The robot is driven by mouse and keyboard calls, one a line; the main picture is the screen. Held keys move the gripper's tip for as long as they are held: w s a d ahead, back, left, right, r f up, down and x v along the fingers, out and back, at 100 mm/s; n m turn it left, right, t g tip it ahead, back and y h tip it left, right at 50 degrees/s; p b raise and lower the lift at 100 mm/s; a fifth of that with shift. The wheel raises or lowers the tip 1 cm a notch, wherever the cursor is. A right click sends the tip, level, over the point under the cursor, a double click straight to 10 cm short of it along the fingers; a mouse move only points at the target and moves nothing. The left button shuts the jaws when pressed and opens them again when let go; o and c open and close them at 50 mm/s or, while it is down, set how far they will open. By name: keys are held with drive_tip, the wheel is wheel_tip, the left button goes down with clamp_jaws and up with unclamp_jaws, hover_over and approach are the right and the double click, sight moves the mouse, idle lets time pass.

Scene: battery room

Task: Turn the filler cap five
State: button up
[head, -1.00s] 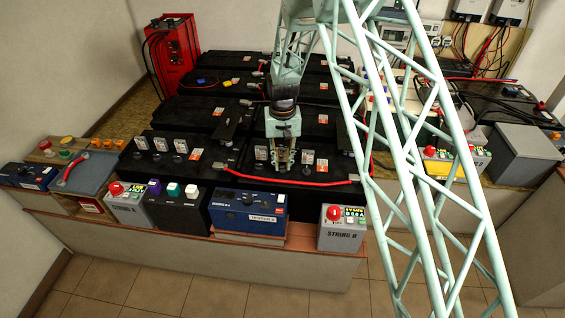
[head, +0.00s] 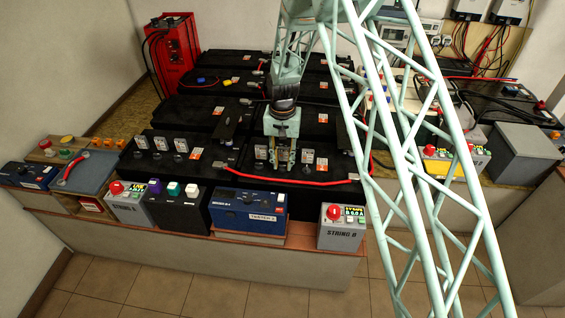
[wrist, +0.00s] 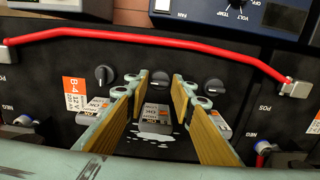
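My gripper (wrist: 161,77) points down over a black battery (wrist: 60,58) marked B-4, its tan-padded fingers apart. Between the fingertips in the wrist view is a dark round filler cap (wrist: 160,76); I cannot tell whether they touch it. A second cap (wrist: 104,75) lies left of the fingers, its pointer line tilted, and a third (wrist: 213,86) lies right. Small grey tags stand by the caps, one (wrist: 155,112) between the fingers; their numbers are too small to read, so I cannot tell which is five. In the head view my gripper (head: 281,158) hides the cap beneath it.
A red cable (wrist: 150,39) arches over the battery between terminals, close to the fingers. A blue instrument box (head: 248,208) and the grey String B box (head: 342,228) stand in front. More black batteries (head: 215,92) fill the bench behind.

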drive_tip(key=shift+r, duration=0.15)
wheel_tip(320, 180, up, 12)
idle(1.1)
idle(0.5)
